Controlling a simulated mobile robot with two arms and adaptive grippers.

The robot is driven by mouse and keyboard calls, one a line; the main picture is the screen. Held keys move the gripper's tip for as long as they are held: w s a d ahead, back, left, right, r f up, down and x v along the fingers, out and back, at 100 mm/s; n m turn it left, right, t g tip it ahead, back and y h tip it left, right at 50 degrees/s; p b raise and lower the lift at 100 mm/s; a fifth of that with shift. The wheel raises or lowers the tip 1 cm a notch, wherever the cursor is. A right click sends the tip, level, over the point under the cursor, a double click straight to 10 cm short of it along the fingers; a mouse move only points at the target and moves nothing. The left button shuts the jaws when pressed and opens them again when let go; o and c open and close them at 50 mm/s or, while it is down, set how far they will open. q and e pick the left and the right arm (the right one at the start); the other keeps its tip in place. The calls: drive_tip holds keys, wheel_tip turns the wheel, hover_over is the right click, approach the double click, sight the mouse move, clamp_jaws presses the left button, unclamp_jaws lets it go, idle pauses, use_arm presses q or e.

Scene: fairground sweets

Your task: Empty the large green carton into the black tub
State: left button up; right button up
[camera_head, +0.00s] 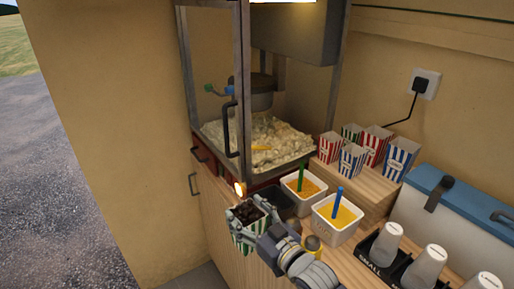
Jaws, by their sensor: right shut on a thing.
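The large green carton (240,239), striped green and white, is held by my right gripper (253,229) at the front edge of the counter. It looks roughly upright, and dark brown pieces (247,212) fill its top. My right gripper is shut on it, with my arm reaching in from the lower right. The black tub (279,200) stands just behind the carton, left of the white tubs. The carton and gripper hide part of the tub, and I cannot see what is inside it. My left gripper is not in view.
Two white tubs (330,232) with yellow and orange contents and coloured handles stand right of the black tub. A popcorn cabinet (243,150) is behind. Striped cartons (399,160) stand on a wooden step. Upturned cups (428,262) and a blue-lidded cooler (460,195) are right.

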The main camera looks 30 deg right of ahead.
drive_tip(key=w+d+r+p, duration=0.2)
drive_tip(key=w+d+r, duration=0.6)
drive_tip(key=d+r, duration=0.1)
use_arm(q)
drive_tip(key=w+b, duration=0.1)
drive_tip(key=b, duration=0.1)
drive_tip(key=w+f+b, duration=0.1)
drive_tip(key=b, duration=0.1)
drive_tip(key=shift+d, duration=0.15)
use_arm(e)
drive_tip(key=d+f+m, duration=0.2)
drive_tip(key=f+m, duration=0.3)
drive_tip(key=m, duration=0.7)
drive_tip(key=w+d+f+m+h, duration=0.1)
drive_tip(key=d+f+m, duration=0.2)
drive_tip(key=m, duration=0.9)
wheel_tip(320, 180, down, 3)
drive_tip(key=shift+f, duration=0.15)
